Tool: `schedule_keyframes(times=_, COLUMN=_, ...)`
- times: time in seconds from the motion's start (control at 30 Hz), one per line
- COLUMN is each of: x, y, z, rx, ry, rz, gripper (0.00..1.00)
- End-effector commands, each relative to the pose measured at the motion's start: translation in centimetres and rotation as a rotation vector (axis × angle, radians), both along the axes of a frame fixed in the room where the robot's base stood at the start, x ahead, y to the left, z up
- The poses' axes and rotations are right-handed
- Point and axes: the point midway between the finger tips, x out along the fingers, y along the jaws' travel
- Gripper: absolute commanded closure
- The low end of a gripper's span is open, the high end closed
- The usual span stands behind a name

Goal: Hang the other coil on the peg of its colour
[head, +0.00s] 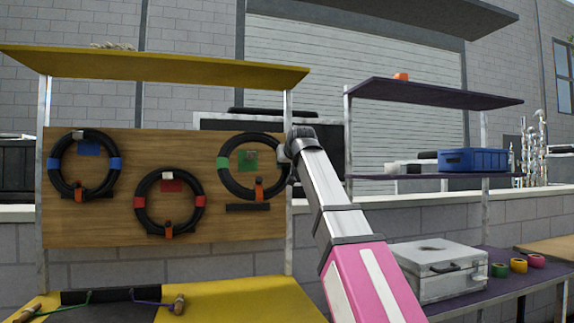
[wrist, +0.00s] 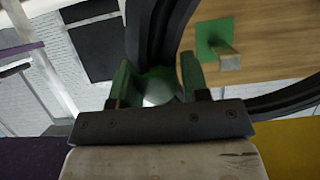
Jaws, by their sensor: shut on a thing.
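A black coil with green bands (head: 229,185) is in front of the wooden board at its right side. My gripper (head: 286,152) is shut on the coil's right side; the wrist view shows the black coil (wrist: 153,35) between the fingers (wrist: 160,82). The green-backed peg (head: 251,156) shows inside the ring, below its upper rim, and also in the wrist view (wrist: 229,60). I cannot tell how far the ring is over the peg. The blue-banded coil (head: 54,184) hangs on the blue peg (head: 79,136). The red-banded coil (head: 138,215) hangs on the red peg (head: 168,177).
The wooden board (head: 110,215) carries orange pieces below the pegs. A yellow shelf (head: 150,67) is above it and a yellow bench (head: 230,300) below. Right of my arm stand a purple shelf (head: 430,93), a blue crate (head: 472,159) and a metal case (head: 437,270).

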Motion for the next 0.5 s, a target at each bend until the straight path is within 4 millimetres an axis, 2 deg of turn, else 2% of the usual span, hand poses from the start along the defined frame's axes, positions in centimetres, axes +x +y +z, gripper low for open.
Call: schedule_keyframes(times=0.5, x=2.2, y=0.7, z=0.1, rx=0.007, ry=-0.003, rz=0.0, gripper=1.0)
